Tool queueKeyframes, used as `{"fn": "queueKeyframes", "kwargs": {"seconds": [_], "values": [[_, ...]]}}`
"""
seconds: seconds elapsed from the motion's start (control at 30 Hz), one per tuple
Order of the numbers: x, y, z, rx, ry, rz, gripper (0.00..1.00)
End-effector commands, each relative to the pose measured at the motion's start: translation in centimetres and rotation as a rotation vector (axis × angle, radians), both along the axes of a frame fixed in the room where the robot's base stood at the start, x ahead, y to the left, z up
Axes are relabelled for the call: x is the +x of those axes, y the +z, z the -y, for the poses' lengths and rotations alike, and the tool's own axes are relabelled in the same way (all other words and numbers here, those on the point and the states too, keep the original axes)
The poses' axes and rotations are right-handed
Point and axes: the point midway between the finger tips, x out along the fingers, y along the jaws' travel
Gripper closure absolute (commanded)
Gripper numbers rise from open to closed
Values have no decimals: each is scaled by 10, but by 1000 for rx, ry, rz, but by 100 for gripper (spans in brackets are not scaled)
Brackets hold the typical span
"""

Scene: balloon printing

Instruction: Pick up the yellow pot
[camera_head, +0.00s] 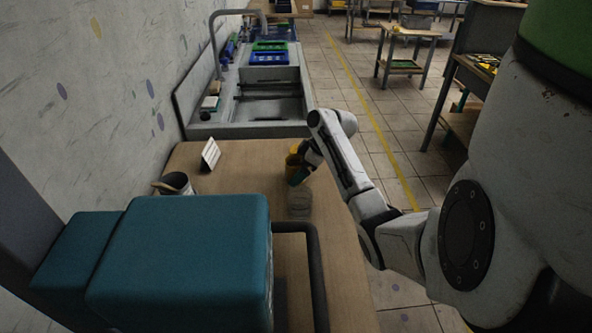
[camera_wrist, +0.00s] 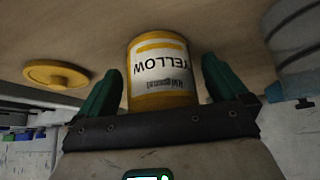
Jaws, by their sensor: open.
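The yellow pot (camera_wrist: 160,75) stands on the wooden bench between the two green fingers of my gripper (camera_wrist: 160,90) in the wrist view. Its white label reads YELLOW and appears upside down. My gripper is open, with a finger on each side of the pot and a visible gap at the right; contact at the left is hard to tell. In the head view the yellow pot (camera_head: 292,162) shows at the bench's right part, partly hidden by my gripper (camera_head: 298,172). A round yellow lid (camera_wrist: 57,74) lies on the bench to the left of the pot in the wrist view.
A clear round container (camera_head: 299,203) stands just in front of the pot. A large teal machine (camera_head: 185,260) with a dark bar fills the near bench. A white card (camera_head: 210,154) and a dark can (camera_head: 175,184) stand at the left. A sink unit (camera_head: 250,130) lies beyond.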

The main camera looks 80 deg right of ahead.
Motion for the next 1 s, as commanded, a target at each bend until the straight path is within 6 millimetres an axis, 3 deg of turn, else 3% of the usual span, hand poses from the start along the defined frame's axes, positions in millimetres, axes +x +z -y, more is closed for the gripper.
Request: {"fn": "queueKeyframes", "kwargs": {"seconds": [0.2,0.77,1.0], "values": [[1,0,0,-1,1,0,1],[0,0,0,-1,1,0,55],[0,1,0,-1,0,1,55]]}}
